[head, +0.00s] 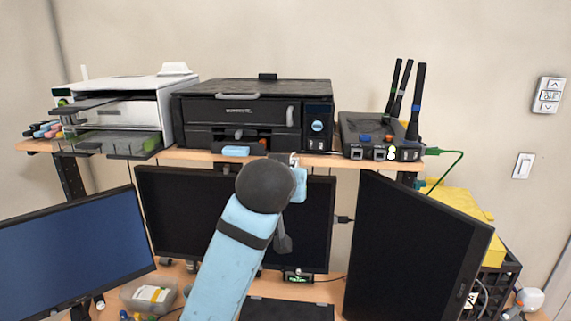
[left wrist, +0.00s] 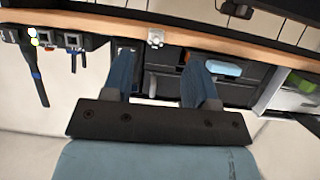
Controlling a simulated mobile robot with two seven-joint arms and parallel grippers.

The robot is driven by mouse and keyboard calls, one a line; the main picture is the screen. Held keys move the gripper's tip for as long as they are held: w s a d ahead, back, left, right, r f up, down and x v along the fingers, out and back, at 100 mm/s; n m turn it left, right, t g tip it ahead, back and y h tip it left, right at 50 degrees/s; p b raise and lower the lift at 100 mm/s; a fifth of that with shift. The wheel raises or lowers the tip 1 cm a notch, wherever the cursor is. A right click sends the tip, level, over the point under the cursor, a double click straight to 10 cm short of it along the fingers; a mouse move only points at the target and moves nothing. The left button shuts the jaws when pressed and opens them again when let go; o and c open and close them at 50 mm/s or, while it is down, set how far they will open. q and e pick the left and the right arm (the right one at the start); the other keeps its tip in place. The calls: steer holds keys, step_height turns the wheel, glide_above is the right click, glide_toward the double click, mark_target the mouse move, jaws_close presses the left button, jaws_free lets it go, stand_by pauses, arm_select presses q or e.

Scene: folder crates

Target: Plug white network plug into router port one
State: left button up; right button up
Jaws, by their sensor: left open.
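The white network plug (left wrist: 155,38) is small and pale and lies at the front edge of the shelf. In the head view the plug (head: 294,158) shows just above my forearm's end. My left gripper (left wrist: 160,68) is open, its two blue fingers apart and empty, with the plug beyond the gap between them. In the head view the arm largely hides this gripper. The router (head: 378,132), dark with several antennas, sits on the shelf to the right. Its front has square ports (head: 357,153); their numbers are too small to read. My right gripper is not in view.
A black printer (head: 255,103) and a white printer (head: 130,105) stand on the wooden shelf (head: 205,156). A light-blue block (head: 235,151) lies at the shelf front. Monitors (head: 415,250) stand below. A green cable (head: 455,165) hangs at the router's right.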

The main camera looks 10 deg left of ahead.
mark_target(292, 163)
arm_select(q)
steer(key=w, duration=1)
steer(key=shift+w+d+f, duration=0.2)
steer(key=shift+f, duration=0.1)
steer(key=shift+c, duration=0.4)
jaws_close()
